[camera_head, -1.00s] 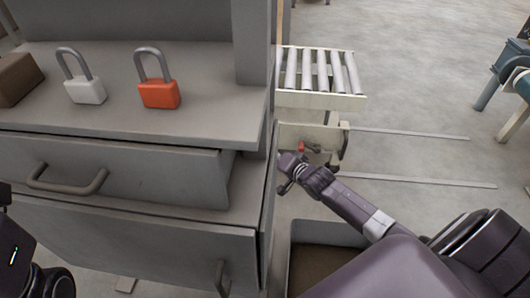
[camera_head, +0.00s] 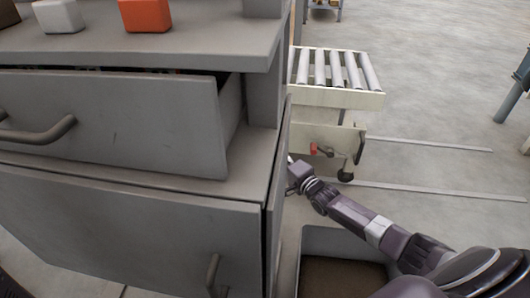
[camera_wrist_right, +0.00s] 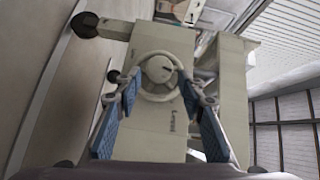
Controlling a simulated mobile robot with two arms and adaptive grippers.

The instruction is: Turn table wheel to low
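The table wheel (camera_wrist_right: 160,70) is a pale round handwheel with a central hub, on a beige panel (camera_wrist_right: 150,145) in the right wrist view. Small dark lettering, too blurred to read surely, is on the panel below it. My right gripper (camera_wrist_right: 160,88) is open, its blue-padded fingers to either side of the wheel's lower part. I cannot tell whether they touch the rim. In the head view my right arm reaches in from the lower right, and its gripper end is largely hidden beside the cabinet edge. I cannot make out the wheel there. My left gripper is not in view.
A grey cabinet (camera_head: 120,225) with a partly open drawer (camera_head: 110,115) fills the left. A roller conveyor (camera_head: 335,98) with a red part (camera_head: 313,149) stands beyond. An open bin (camera_head: 345,235) is below my right arm.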

